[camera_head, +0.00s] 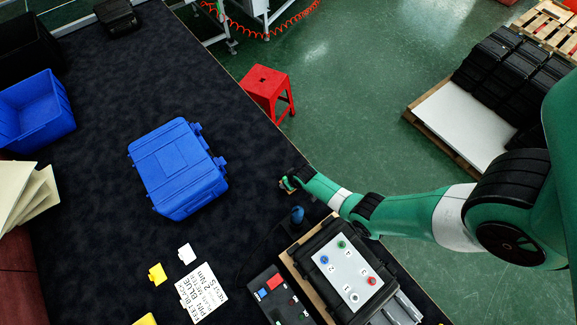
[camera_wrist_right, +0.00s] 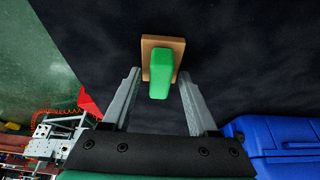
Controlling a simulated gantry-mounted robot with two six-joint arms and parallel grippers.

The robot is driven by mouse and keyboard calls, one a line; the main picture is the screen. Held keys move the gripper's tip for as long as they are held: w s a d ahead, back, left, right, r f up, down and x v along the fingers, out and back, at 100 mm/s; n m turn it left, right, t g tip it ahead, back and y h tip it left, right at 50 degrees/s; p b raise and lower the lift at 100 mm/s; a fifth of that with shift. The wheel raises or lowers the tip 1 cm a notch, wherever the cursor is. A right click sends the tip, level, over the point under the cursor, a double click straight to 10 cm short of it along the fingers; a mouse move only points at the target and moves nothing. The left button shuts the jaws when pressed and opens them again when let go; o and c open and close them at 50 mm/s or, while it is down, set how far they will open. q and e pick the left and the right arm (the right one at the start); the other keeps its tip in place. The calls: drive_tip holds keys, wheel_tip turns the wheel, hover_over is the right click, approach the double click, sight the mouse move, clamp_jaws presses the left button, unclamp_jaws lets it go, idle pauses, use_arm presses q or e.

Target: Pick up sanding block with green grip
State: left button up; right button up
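The sanding block (camera_wrist_right: 174,43) shows in the right wrist view as a tan plate with a green grip (camera_wrist_right: 161,75) on it. My right gripper (camera_wrist_right: 160,73) is open, with its two grey fingers on either side of the green grip. Dark gaps show between each finger and the grip, so neither finger appears to touch it. In the head view my right gripper (camera_head: 287,184) is near the right edge of the dark table; the block there is small and mostly hidden by the gripper. My left gripper is in neither view.
A blue case (camera_head: 178,168) lies on the dark table left of my right gripper. A dark blue object (camera_head: 297,214) stands close below it, near a black case with numbered buttons (camera_head: 346,270). A red stool (camera_head: 267,88) stands on the floor beyond the table edge.

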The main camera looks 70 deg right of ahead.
clamp_jaws()
drive_tip(key=shift+r, duration=0.1)
drive_tip(key=shift+r, duration=0.25)
wheel_tip(320, 180, up, 2)
drive_tip(key=shift+r+p, duration=0.25)
drive_tip(key=shift+p, duration=0.8)
drive_tip(key=s+a+r+p, duration=0.7)
drive_tip(key=s+r, duration=0.3)
drive_tip(key=s, duration=0.2)
drive_tip(key=shift+p, duration=0.5)
drive_tip(key=shift+s+d, duration=0.1)
